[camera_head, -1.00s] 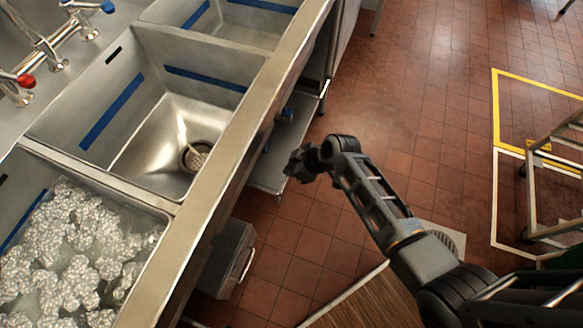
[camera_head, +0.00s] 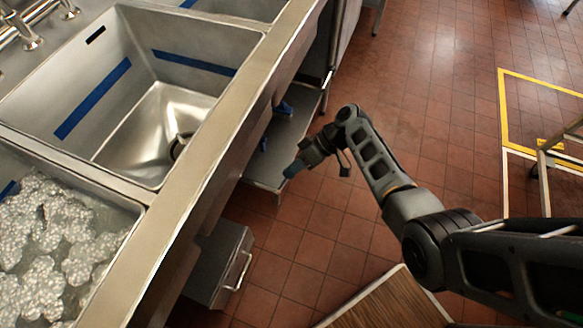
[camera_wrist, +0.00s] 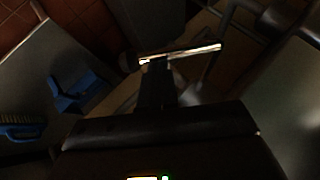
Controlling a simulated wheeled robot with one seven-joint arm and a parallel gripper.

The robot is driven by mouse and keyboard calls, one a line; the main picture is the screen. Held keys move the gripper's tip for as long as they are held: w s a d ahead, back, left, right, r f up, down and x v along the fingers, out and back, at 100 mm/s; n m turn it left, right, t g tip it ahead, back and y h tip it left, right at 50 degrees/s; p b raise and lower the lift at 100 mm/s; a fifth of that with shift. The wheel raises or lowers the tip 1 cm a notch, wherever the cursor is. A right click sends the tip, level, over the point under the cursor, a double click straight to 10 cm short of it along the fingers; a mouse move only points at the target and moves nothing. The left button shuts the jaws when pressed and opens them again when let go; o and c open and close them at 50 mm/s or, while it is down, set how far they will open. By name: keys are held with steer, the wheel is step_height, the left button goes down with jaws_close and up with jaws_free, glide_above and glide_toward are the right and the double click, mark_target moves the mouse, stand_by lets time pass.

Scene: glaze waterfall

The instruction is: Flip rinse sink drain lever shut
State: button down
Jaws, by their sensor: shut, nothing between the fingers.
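The middle sink basin (camera_head: 85,100) has blue tape on its inner walls, and its drain (camera_head: 178,147) is partly hidden behind the front rim. My gripper (camera_head: 294,168) is low beside the sink front, near the lower shelf, pointing toward the space under the basins. In the dark wrist view, my shut, empty gripper (camera_wrist: 157,80) points at a bright metal bar (camera_wrist: 180,51) lying across its tips. I cannot tell whether that bar is the drain lever or whether it is touched. No drain lever is clear in the head view.
A lower shelf (camera_head: 272,170) lies under the sink; in the wrist view it holds a blue brush (camera_wrist: 22,128) and another blue item (camera_wrist: 75,92). A grey box with a handle (camera_head: 222,265) stands on the floor. Another basin (camera_head: 60,240) holds suds.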

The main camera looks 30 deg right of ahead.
steer(key=shift+s+a+f+b, duration=0.1)
steer(key=shift+a+f+b, duration=0.05)
steer(key=shift+f+b, duration=0.5)
steer(key=shift+s+a+f+b, duration=0.1)
steer(key=shift+f+b, duration=0.5)
steer(key=shift+b, duration=0.05)
steer(key=shift+m+g+y, duration=0.3)
steer(key=shift+y, duration=0.4)
steer(key=shift+s+a+f+b, duration=0.5)
steer(key=shift+a+f+b, duration=0.2)
steer(key=shift+f+b, duration=0.15)
steer(key=shift+s+a+f+b, duration=0.5)
steer(key=shift+a+f+b, duration=0.25)
steer(key=shift+f, duration=0.2)
steer(key=v, duration=0.7)
steer(key=shift+d+r+p, duration=0.25)
steer(key=shift+d+p, duration=0.05)
steer(key=shift+d, duration=0.05)
